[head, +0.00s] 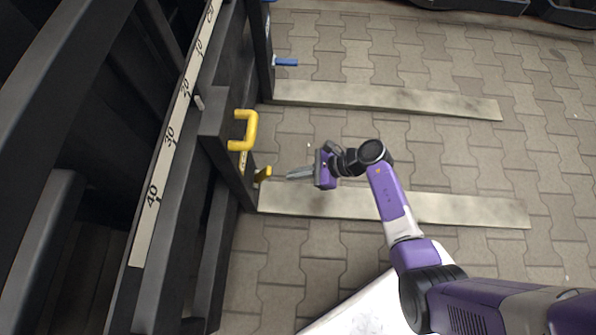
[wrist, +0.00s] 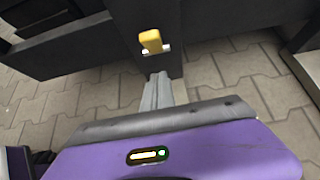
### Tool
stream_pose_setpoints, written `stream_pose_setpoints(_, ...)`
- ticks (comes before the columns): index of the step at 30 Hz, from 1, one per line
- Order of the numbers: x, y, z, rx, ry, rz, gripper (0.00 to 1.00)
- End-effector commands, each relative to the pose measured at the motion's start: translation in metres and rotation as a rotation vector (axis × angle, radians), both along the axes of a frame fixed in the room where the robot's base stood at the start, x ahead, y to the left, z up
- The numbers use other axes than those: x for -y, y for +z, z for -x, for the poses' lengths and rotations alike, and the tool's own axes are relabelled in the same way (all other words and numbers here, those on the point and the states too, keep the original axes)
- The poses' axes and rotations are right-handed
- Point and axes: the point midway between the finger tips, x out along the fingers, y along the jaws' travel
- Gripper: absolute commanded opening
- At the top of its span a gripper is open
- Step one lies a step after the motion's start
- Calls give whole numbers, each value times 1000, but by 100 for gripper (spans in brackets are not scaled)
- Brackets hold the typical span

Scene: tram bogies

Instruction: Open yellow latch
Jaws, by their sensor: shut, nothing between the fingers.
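A yellow latch (head: 263,174) sticks out from the lower part of a dark post, below a yellow U-shaped handle (head: 244,130). The latch also shows in the wrist view (wrist: 151,41), where it stands in a pale slot in the dark post. My gripper (head: 288,175) is shut and empty. Its fingertips point at the latch, just to the right of it in the head view. In the wrist view the closed fingers (wrist: 157,80) end just below the latch, with a small gap seen between them.
A blue latch (head: 286,62) sits on another post farther back. A white ruler strip with numbers (head: 170,130) runs along the dark frame at left. Two flat pale beams (head: 390,100) lie on the paved floor (head: 440,150). The floor right of the post is otherwise open.

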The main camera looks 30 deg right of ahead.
Motion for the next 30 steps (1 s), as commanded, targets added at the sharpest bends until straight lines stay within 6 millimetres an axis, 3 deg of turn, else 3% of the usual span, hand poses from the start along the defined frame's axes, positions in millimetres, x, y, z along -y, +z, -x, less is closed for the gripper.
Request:
stream_pose_setpoints(1, 5, 10, 2, 3, -2, 1, 0)
stream_pose_setpoints(16, 46, 58, 32, 2, -2, 1, 0)
stream_pose_setpoints(30, 56, 67, 39, 0, -2, 0, 0)
